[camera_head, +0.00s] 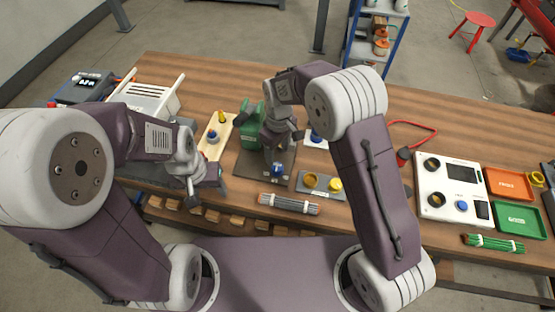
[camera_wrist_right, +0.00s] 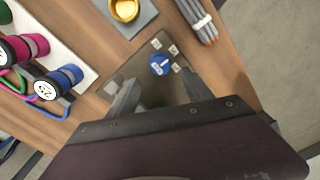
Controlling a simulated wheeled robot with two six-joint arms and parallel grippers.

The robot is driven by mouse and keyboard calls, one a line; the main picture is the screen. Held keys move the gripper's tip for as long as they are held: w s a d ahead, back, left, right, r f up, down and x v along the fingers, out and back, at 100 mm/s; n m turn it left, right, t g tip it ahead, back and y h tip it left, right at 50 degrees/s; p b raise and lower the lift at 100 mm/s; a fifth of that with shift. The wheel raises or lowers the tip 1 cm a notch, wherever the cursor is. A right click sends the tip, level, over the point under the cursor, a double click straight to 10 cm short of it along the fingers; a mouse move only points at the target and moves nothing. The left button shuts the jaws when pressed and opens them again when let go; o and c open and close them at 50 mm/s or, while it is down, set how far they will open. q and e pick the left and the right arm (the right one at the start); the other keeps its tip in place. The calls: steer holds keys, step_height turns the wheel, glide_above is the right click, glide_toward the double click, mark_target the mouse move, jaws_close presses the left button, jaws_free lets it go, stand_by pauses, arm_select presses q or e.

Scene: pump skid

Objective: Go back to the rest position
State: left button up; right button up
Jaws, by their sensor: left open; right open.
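My right gripper (camera_head: 274,158) is above the dark base plate (camera_head: 247,165) of the green pump (camera_head: 249,128) and points down, close to a blue knob (camera_head: 277,170). In the right wrist view its two fingers (camera_wrist_right: 158,98) are apart with nothing between them, and the blue knob (camera_wrist_right: 160,65) shows just beyond the tips. I cannot tell how far above the knob they are. My left gripper (camera_head: 192,186) is open near the table's front edge, left of the pump plate. My right arm hides part of the pump.
A grey block with yellow and gold caps (camera_head: 320,184) and a bundle of grey rods (camera_head: 288,204) lie near the front edge. A white panel (camera_head: 450,190), orange tray (camera_head: 508,184) and green tray (camera_head: 518,219) are at right. A white rack (camera_head: 148,98) stands at left.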

steer(key=shift+r, duration=0.55)
